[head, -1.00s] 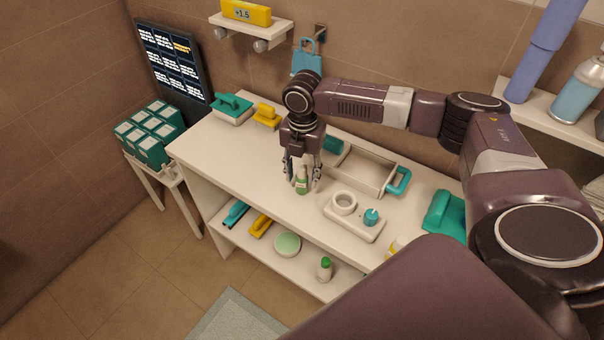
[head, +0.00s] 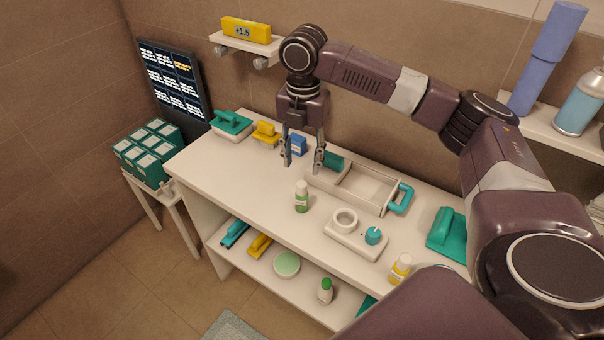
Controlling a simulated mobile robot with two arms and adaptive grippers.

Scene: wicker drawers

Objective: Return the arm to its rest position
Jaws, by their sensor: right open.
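My right gripper (head: 303,163) is open and empty above the white table (head: 235,180), with its fingers pointing down. Its arm comes in from the right of the head view. A small green bottle with a white cap (head: 302,198) stands upright on the table below the gripper, apart from its fingers. My left gripper is not in view.
A tray with a teal handle (head: 372,187) lies right of the gripper. A white holder (head: 355,235) stands in front. Teal (head: 231,123) and yellow (head: 266,133) handled tools sit at the back left. A wall shelf (head: 247,46) is above. The table's left front is clear.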

